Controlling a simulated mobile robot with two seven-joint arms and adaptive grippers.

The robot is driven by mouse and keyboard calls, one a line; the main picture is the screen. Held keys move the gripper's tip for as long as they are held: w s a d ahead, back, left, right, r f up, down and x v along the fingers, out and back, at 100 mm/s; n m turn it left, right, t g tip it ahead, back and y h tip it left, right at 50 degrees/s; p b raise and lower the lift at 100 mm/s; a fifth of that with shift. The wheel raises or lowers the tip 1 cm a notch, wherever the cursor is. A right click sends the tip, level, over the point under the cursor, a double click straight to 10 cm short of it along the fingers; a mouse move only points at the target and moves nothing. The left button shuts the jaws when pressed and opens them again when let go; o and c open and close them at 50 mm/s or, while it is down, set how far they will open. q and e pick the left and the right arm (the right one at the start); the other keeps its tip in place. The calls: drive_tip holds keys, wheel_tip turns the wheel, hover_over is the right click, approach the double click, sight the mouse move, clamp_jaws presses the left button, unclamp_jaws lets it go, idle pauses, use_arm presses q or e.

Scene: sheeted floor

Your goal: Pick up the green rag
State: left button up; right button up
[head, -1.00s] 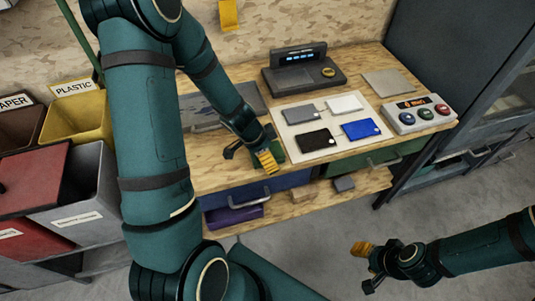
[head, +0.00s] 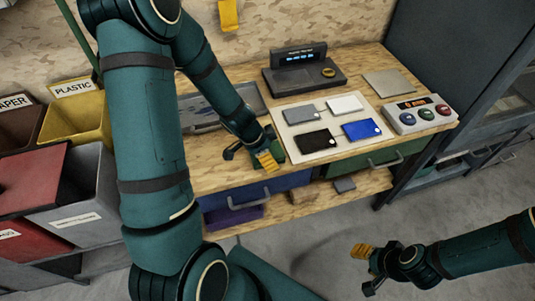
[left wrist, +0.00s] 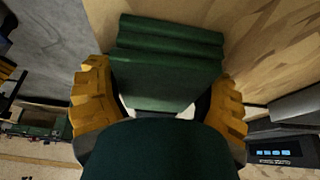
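The green rag (left wrist: 165,65) is a dark green folded cloth lying on the wooden worktop near its front edge. In the left wrist view it sits between the two yellow-padded fingers of my left gripper (left wrist: 162,90), which are spread wide. I cannot tell whether the pads touch its sides. In the head view my left gripper (head: 250,158) is low over the worktop and hides most of the rag, with a green patch showing beside it. My right gripper (head: 368,268) is open and empty over the floor, apart from the bench.
The worktop holds a white board (head: 301,109) with several flat cards, a dark display device (head: 299,75), a button box (head: 419,113) and a grey square plate (head: 388,82). Bins, including a yellow one (head: 75,121), stand at left. A dark cabinet stands at right.

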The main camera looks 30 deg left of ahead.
idle(0.3)
use_arm(q)
drive_tip(key=shift+r, duration=0.15)
wheel_tip(320, 180, up, 10)
drive_tip(key=p, duration=0.6)
drive_tip(key=shift+f, duration=0.25)
drive_tip(key=shift+r, duration=0.35)
drive_tip(key=shift+o, duration=0.6)
